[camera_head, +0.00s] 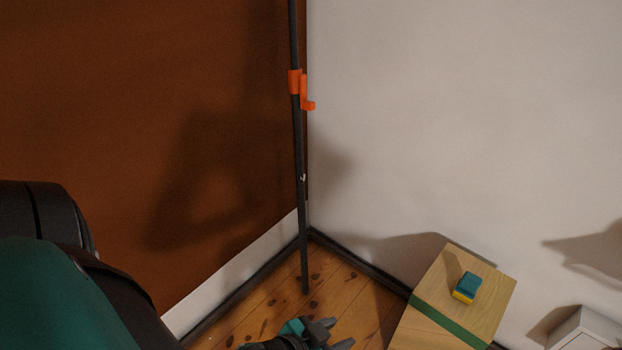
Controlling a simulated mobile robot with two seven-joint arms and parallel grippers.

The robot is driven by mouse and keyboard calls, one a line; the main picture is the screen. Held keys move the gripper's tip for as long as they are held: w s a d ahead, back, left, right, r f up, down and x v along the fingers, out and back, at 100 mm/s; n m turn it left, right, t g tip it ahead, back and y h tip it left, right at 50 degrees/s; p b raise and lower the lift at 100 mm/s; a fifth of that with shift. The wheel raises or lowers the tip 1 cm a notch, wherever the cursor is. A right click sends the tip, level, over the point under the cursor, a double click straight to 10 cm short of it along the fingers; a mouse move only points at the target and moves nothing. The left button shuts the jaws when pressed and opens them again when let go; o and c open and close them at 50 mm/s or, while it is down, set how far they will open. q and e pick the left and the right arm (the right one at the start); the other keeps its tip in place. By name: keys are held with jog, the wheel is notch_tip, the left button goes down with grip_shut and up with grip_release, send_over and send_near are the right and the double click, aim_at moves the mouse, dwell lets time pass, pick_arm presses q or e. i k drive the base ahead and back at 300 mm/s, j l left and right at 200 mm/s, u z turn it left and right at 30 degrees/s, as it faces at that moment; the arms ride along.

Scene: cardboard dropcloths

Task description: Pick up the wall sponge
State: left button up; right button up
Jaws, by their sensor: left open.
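A small sponge-like block (467,287), teal on top and yellow below, lies on the top of a wooden box (491,318) at the lower right; I take it to be the wall sponge. My left gripper (338,333) shows at the bottom edge, left of the box and apart from it. Its dark fingers are spread, with nothing seen between them. Part of it is cut off by the frame. My right gripper is not in view.
The wooden box has a green band and stands by the white wall (460,120). A dark pole (302,215) with an orange clamp (294,82) stands in the corner by the brown wall (130,110). A white object (585,332) is at the lower right.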

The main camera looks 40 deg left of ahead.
aim_at(465, 289)
jog(key=i+j+z, duration=0.1)
jog(key=z, duration=1.25)
jog(key=j+z, duration=0.7)
jog(key=j, duration=0.15)
jog(key=k+j, duration=0.1)
jog(key=j, duration=0.25)
jog(key=j+z, duration=0.15)
jog(key=j, duration=0.25)
jog(key=k+j, duration=0.15)
jog(key=j, duration=0.2)
jog(key=k+j+z, duration=0.15)
jog(key=j, duration=0.2)
